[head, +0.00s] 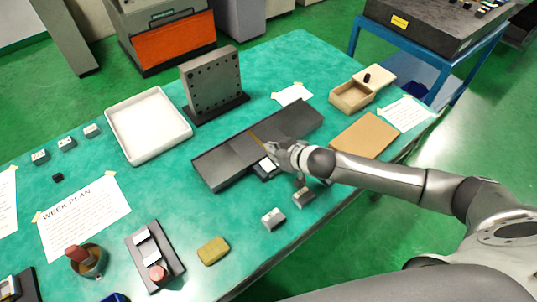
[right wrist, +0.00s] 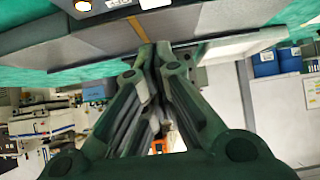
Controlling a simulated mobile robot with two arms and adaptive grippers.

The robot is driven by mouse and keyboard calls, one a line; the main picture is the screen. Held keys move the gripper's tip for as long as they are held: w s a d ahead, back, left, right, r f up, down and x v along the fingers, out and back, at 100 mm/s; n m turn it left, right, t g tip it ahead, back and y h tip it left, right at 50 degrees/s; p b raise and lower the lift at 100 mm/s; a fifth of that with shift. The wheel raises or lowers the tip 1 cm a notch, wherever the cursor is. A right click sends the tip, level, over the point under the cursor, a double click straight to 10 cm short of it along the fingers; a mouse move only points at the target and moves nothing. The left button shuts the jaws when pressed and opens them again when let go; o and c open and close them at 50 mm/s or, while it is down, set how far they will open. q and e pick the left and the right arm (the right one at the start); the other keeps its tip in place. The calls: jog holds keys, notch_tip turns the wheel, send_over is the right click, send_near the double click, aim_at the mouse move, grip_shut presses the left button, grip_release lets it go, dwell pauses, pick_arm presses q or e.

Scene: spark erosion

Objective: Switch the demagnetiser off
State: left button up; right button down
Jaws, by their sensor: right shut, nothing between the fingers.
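The demagnetiser looks to be the long dark grey block (head: 225,162) in the middle of the green table, with a thin yellow line across its top. A small dark box with a white face (head: 266,166) sits at its near long side, partly hidden by my right gripper (head: 272,150). In the right wrist view the block (right wrist: 200,22) fills the top, with the yellow line, a white piece (right wrist: 153,3) and a small round light (right wrist: 83,5) on the box. My right gripper (right wrist: 154,52) is shut and empty, its tips close to the block; I cannot tell whether they touch. My left gripper is out of view.
A grey perforated angle plate (head: 212,82) and a white tray (head: 148,125) stand behind the block. Small grey blocks (head: 273,218) lie in front. A wooden box (head: 352,97) and brown board (head: 364,136) are at right. A switch panel (head: 155,255) is at near left.

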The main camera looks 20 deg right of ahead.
aim_at(269, 164)
jog(key=f, duration=0.1)
jog(key=w+f, duration=0.2)
jog(key=f, duration=0.1)
jog(key=shift+w+a+p, duration=0.1)
jog(key=shift+a+p, duration=0.3)
jog(key=shift+f, duration=0.8)
jog(key=shift+w+f, duration=0.1)
jog(key=shift+w+a+f, duration=0.1)
jog(key=shift+f, duration=0.15)
jog(key=shift+r, duration=0.1)
